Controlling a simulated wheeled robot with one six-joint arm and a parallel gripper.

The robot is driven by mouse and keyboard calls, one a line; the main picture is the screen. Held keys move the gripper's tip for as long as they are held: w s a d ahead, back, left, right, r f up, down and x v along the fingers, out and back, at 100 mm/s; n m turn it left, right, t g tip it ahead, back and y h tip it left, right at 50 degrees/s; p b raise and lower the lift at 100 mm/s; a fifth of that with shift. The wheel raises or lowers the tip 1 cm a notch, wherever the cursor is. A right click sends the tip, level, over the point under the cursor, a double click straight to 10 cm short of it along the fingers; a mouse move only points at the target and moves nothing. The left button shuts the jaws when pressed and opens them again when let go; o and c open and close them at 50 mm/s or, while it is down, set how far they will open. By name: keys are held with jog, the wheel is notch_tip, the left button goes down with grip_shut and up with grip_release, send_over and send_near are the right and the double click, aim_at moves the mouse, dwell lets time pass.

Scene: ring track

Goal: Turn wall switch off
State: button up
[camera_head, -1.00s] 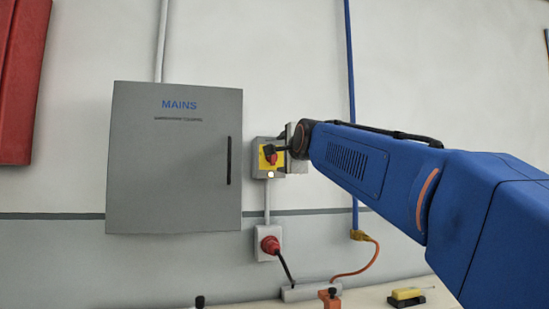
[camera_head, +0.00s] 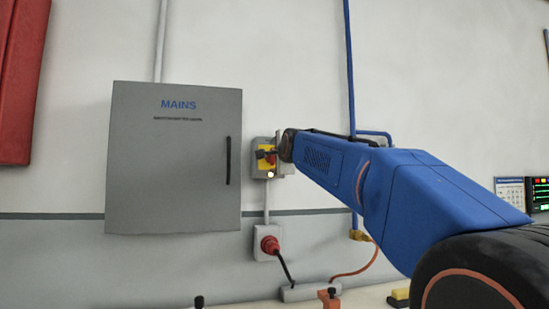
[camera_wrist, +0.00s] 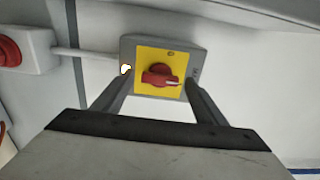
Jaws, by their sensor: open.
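The wall switch is a grey box (camera_wrist: 128,47) with a yellow plate (camera_wrist: 147,54) and a red rotary knob (camera_wrist: 160,77) in the wrist view. The knob's pale mark points to the right there. A small white lamp (camera_wrist: 125,69) glows on the box. My gripper (camera_wrist: 154,82) is open, with one finger on each side of the yellow plate and the knob between them. I cannot tell whether the fingers touch the box. In the head view the switch (camera_head: 262,174) is partly hidden behind my gripper (camera_head: 271,154).
A grey MAINS cabinet (camera_head: 170,190) hangs left of the switch. A red plug in a socket (camera_head: 268,245) sits below it. A blue conduit (camera_head: 350,80) runs down the wall at the right. A bench edge with orange items (camera_head: 329,296) lies along the bottom.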

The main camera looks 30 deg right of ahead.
jog(key=c, duration=1.1)
jog(key=shift+o, duration=0.2)
jog(key=shift+n, duration=0.3)
jog(key=n, duration=0.9)
jog(key=shift+f, duration=0.1)
jog(key=n, duration=0.4)
jog(key=shift+n, duration=2.1)
